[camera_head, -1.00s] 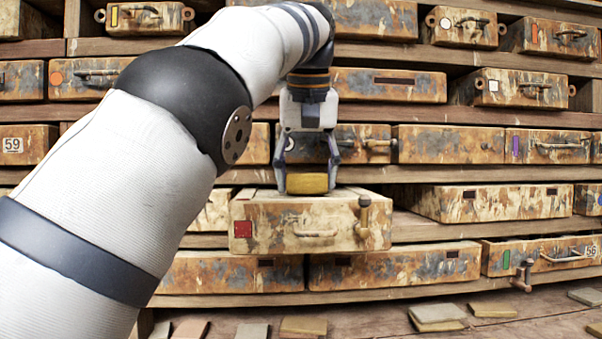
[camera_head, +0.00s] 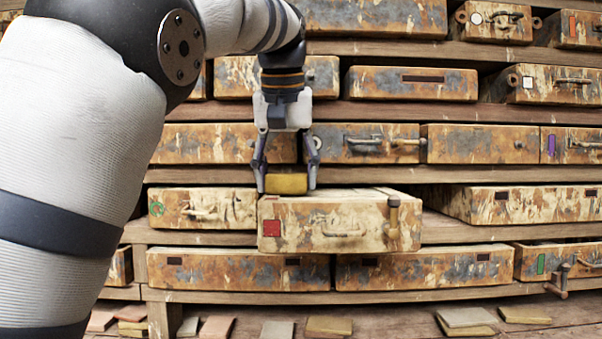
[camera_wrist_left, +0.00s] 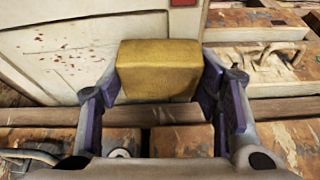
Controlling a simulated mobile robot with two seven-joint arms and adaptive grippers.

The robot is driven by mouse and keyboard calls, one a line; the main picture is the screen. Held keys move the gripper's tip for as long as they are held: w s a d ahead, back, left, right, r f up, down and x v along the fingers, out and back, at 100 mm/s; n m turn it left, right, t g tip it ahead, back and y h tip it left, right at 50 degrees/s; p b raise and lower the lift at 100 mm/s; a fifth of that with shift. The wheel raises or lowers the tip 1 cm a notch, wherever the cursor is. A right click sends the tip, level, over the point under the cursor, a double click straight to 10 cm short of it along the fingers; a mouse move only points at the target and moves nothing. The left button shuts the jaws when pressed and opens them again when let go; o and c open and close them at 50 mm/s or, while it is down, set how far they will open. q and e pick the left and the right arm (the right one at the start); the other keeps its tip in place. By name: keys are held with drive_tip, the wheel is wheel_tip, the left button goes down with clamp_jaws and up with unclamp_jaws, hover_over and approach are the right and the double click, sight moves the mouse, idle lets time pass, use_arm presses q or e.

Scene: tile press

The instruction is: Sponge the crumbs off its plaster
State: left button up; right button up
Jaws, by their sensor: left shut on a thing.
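A case with a red square tag (camera_head: 330,222) sticks out from the shelf in the head view, with a handle on its front and a crank at its right. Its pale plaster top (camera_wrist_left: 95,32) shows in the left wrist view, with small dark red crumbs (camera_wrist_left: 62,58) scattered on it to the left of the sponge. My left gripper (camera_head: 287,186) is shut on a yellow sponge (camera_head: 286,183), over the left end of the case. The sponge also shows between the fingers in the wrist view (camera_wrist_left: 158,70). Whether it touches the plaster, I cannot tell. My right gripper is out of view.
Rusty cases fill the shelves around, including one with a green ring mark (camera_head: 205,208) just left and one (camera_head: 530,204) to the right. A shelf board (camera_head: 300,173) runs close behind the gripper. Flat tiles (camera_head: 468,318) lie on the boards below.

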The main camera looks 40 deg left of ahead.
use_arm(q)
drive_tip(key=s+a, duration=0.3)
drive_tip(key=shift+a+f, duration=0.1)
drive_tip(key=shift+a, duration=0.2)
wheel_tip(320, 180, up, 6)
idle(0.7)
